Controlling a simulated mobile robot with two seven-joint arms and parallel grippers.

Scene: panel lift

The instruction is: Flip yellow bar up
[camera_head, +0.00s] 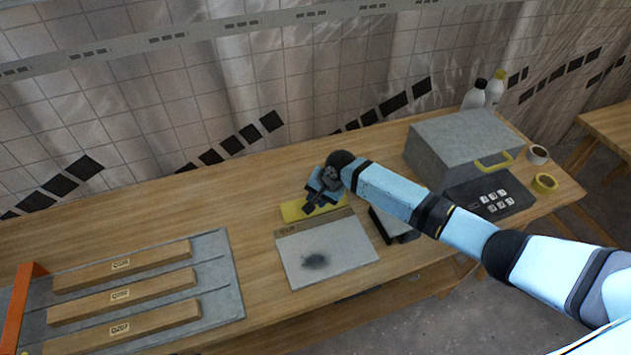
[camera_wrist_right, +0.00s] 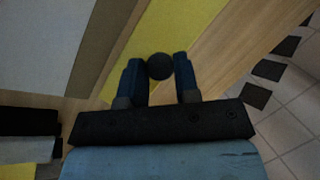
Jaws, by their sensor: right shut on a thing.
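The yellow bar (camera_head: 294,212) lies on the table along the far edge of a white panel, and it also shows in the right wrist view (camera_wrist_right: 130,55). My right gripper (camera_head: 312,206) is over the bar, its arm coming in from the right. In the right wrist view its two blue fingers (camera_wrist_right: 160,75) are on either side of a round black knob (camera_wrist_right: 160,67) at the bar, shut on it. The gripper hides part of the bar in the head view. My left gripper is not in view.
The white panel (camera_head: 340,262) has a dark smudge and a brown strip. Several labelled wooden bars lie on a grey tray (camera_head: 228,290) at the left. A grey box (camera_head: 455,135) with a yellow handle, bottles and tape rolls (camera_head: 545,183) stand at the right. A tiled wall is behind.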

